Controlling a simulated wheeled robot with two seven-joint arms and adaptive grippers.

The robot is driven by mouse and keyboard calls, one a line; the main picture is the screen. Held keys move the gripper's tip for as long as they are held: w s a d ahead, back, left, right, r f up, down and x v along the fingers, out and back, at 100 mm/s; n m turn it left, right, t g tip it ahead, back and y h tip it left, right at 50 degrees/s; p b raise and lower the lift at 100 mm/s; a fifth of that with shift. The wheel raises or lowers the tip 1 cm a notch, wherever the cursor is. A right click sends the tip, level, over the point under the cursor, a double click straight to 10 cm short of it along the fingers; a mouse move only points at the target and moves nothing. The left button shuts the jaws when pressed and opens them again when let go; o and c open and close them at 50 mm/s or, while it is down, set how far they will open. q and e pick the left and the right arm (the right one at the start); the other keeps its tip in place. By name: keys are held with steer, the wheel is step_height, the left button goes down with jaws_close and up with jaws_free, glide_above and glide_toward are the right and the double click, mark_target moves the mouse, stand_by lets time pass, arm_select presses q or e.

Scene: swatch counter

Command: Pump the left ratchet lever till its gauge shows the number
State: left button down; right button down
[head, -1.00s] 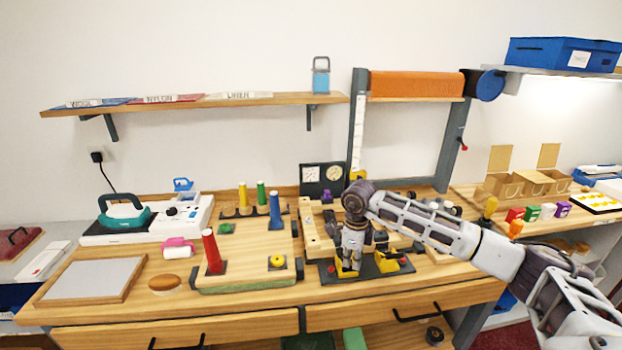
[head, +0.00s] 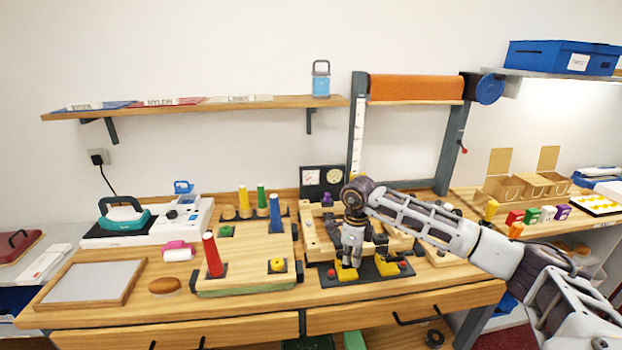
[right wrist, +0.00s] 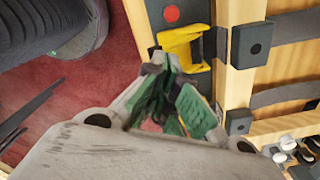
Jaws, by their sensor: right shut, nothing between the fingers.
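A dark ratchet base (head: 366,277) at the front of the bench carries two yellow levers with red buttons. My right gripper (head: 349,262) points down at the left yellow lever (head: 346,274). It is shut and empty. In the right wrist view the green-padded fingers (right wrist: 160,68) are together, close to the yellow lever (right wrist: 182,46); I cannot tell whether they touch it. The right yellow lever (head: 382,268) stands apart from the gripper. Behind is a dark panel with a left gauge (head: 312,177) and a right gauge (head: 334,175); their readings are too small to tell. My left gripper is out of view.
A wooden peg board (head: 250,250) with red, blue, green and yellow cones stands left of the ratchet base. A wooden fixture behind the base is partly hidden by my right arm. The drawer front (head: 400,306) lies below the bench edge.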

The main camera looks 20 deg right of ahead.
steer(key=shift+f, duration=0.1)
stand_by(0.5)
steer(key=shift+s+f+b, duration=0.2)
steer(key=shift+f+b, duration=0.35)
steer(key=shift+f, duration=0.15)
steer(key=shift+s+f+b, duration=0.2)
steer(key=shift+f+b, duration=0.35)
steer(key=shift+f, duration=0.15)
steer(key=shift+w+r+p, duration=0.2)
steer(key=shift+r+p, duration=0.2)
steer(key=shift+r, duration=0.4)
steer(key=shift+w+r+p, duration=0.2)
steer(key=shift+r+p, duration=0.15)
steer(key=shift+r, duration=0.4)
steer(key=shift+f, duration=0.1)
steer(key=shift+s+f+b, duration=0.2)
steer(key=shift+f+b, duration=0.35)
steer(key=shift+f, duration=0.2)
steer(key=shift+s+f+b, duration=0.2)
steer(key=shift+f+b, duration=0.35)
steer(key=shift+f, duration=0.2)
steer(key=shift+w+r+p, duration=0.25)
steer(key=shift+r+p, duration=0.15)
steer(key=shift+r, duration=0.4)
steer(key=shift+w+r+p, duration=0.2)
steer(key=shift+r+p, duration=0.2)
steer(key=shift+r, duration=0.4)
